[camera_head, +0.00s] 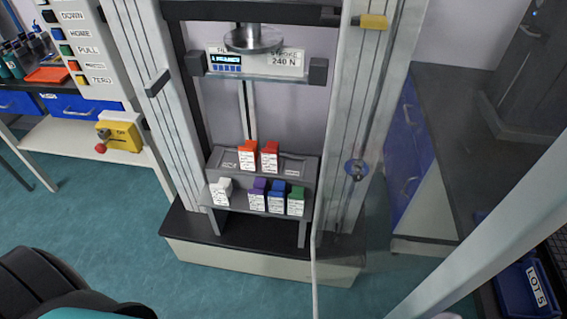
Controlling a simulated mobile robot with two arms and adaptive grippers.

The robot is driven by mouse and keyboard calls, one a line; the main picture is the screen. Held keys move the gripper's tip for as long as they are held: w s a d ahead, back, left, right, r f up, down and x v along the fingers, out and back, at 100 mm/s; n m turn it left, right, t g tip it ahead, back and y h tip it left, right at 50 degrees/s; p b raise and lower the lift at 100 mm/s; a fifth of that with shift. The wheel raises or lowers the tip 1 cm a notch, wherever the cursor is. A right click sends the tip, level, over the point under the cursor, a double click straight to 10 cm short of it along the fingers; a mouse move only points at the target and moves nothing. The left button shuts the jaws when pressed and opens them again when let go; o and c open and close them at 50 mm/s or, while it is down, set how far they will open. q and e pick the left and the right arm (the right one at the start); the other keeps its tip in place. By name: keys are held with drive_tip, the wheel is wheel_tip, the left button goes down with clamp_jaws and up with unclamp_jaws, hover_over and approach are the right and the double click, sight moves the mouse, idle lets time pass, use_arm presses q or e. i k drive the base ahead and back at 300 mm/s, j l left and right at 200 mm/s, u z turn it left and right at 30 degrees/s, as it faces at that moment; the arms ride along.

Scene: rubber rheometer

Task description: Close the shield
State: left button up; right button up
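The shield is a clear panel with a pale grey edge bar (480,245). It stands swung open on the right side of the test machine, reaching out toward me. Its thin pale near edge (314,275) runs down at the bottom middle. A round blue-grey fitting (356,169) shows by the right column, but I cannot tell if it sits on the shield. The machine's front is uncovered between its columns. Neither gripper can be made out. A dark rounded part of mine shows at the bottom left.
The machine's shelf (262,200) holds several coloured blocks below a round metal platen (253,38). A control panel (75,45) and a yellow switch box (120,135) stand left. A dark counter (450,110) stands right, with a blue LOT 5 bin (527,290) nearer me.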

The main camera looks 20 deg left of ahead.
sight(536, 208)
drive_tip(key=j+z, duration=0.1)
drive_tip(key=z, duration=0.25)
drive_tip(key=j+z, duration=0.1)
drive_tip(key=z, duration=0.25)
drive_tip(key=k+z, duration=0.1)
drive_tip(key=z, duration=0.25)
drive_tip(key=k+j+u, duration=0.25)
drive_tip(key=j, duration=0.15)
